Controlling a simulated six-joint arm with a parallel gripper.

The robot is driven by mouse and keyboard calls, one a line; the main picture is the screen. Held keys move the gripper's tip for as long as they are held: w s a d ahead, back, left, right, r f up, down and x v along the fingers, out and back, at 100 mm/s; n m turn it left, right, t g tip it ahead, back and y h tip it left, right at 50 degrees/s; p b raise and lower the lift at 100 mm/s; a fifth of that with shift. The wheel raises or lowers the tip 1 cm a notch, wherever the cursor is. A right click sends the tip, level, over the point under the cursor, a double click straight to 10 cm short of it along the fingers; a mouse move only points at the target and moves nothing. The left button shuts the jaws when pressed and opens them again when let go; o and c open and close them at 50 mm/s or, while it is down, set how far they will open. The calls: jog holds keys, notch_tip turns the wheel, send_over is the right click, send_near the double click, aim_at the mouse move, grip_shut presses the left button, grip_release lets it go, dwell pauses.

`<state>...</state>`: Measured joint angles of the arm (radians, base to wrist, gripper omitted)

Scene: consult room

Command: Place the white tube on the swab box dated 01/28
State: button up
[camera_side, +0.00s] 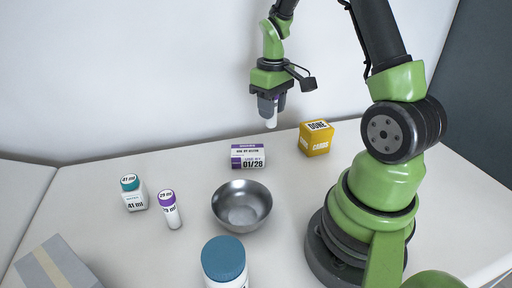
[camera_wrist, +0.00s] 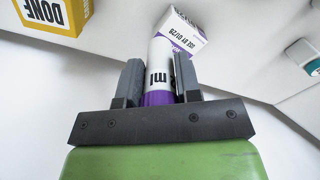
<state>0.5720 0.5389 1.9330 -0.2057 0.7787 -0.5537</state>
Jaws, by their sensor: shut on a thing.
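A white tube (camera_wrist: 160,62) with a purple cap sits between the two fingers of my gripper (camera_wrist: 158,85) in the wrist view. In the side view my gripper (camera_side: 269,102) is shut on it, and the tube's white end (camera_side: 271,121) hangs down in the air above the table. The swab box (camera_side: 248,156), white and purple and dated 01/28, lies on the table below and slightly left of the tube. It also shows in the wrist view (camera_wrist: 186,32), partly hidden behind the tube. The tube appears apart from the box.
A yellow DONE box (camera_side: 315,138) stands right of the swab box. A metal bowl (camera_side: 242,205) is in front. A second purple-capped tube (camera_side: 169,210) and a teal-capped bottle (camera_side: 133,193) stand left. A blue-lidded jar (camera_side: 225,263) and a grey carton (camera_side: 55,264) are nearest the camera.

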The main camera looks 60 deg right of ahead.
jog(key=w+a+r, duration=0.1)
jog(key=w+r, duration=0.1)
jog(key=w, duration=0.3)
send_over(247, 150)
notch_tip(247, 150, down, 10)
jog(key=shift+r, duration=0.1)
jog(key=shift+s, duration=0.1)
jog(key=o, duration=0.9)
